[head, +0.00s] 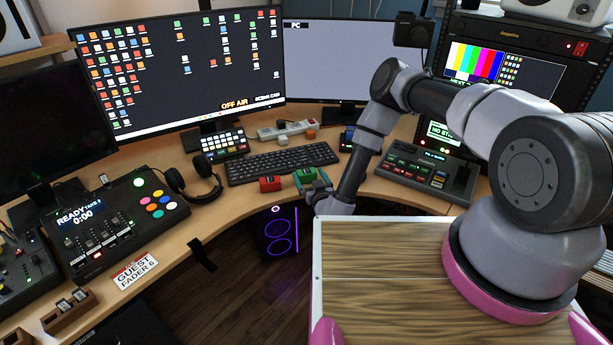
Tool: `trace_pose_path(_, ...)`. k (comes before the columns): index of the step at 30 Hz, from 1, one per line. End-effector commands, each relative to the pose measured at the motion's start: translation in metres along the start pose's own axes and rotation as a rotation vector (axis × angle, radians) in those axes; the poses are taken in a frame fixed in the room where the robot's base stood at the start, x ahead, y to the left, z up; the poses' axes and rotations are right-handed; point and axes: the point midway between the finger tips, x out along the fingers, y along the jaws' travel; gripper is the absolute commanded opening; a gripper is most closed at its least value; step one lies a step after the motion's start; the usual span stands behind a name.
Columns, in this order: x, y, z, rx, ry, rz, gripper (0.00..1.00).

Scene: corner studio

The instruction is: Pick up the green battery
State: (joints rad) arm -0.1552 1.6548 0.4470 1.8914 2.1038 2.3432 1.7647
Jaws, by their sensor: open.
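A green battery (304,176) sits on the wooden desk, near its front edge, in front of the keyboard. My gripper (316,187) is at the desk's front edge, just right of and close against the green battery in the picture. It is open. The gripper covers part of the battery's right side, and I cannot tell whether they touch. A red battery (270,184) lies on the desk a little to the left of the green one.
A black keyboard (282,163) lies just behind the batteries. Headphones (193,181) and a mixer console (115,220) stand to the left. A control panel (424,174) is at the right. A white power strip (286,129) lies behind the keyboard. A computer tower (279,235) stands below the desk.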

Motion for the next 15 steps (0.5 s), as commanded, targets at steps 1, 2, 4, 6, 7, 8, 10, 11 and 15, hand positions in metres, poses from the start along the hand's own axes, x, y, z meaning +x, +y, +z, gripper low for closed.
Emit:
trace_pose_path(1, 0.003, 0.0, 0.0, 0.0, 0.001, 0.001, 1.0)
trace_pose_path(2, 0.005, 0.0, 0.0, -0.001, 0.001, 0.0, 1.0)
trace_pose_path(4, 0.012, -0.001, -0.001, -0.001, 0.002, -0.001, 1.0)
trace_pose_path(6, 0.023, -0.003, -0.001, -0.003, 0.003, -0.001, 1.0)
trace_pose_path(7, 0.028, -0.003, -0.001, -0.002, 0.003, -0.002, 1.0)
trace_pose_path(8, 0.033, -0.003, -0.001, -0.003, 0.003, -0.002, 1.0)
trace_pose_path(10, 0.043, -0.003, 0.0, -0.002, 0.003, -0.001, 1.0)
trace_pose_path(11, 0.046, -0.003, 0.0, -0.003, 0.002, -0.001, 1.0)
trace_pose_path(15, 0.055, -0.003, 0.0, -0.002, 0.0, 0.0, 1.0)
